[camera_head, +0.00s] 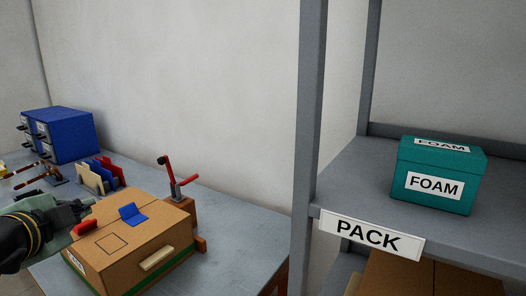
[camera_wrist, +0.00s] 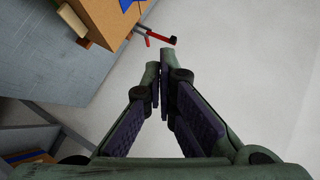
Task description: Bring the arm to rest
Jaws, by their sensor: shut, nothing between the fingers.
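My gripper (camera_wrist: 160,70) shows in the wrist view with its two fingers together and nothing between them. In the head view my gripper (camera_head: 68,216) is at the left edge, in front of the brown box's left side as seen from there. I cannot tell its height above the table, and part of my arm is cut off by the frame.
A brown box (camera_head: 165,218) with a blue piece (camera_head: 133,214) on top stands on the grey table (camera_head: 232,226). A red-handled clamp (camera_head: 182,180) stands behind it. A blue drawer unit (camera_head: 70,135) is at back left. A shelf (camera_head: 350,180) holds a teal FOAM box (camera_head: 410,172).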

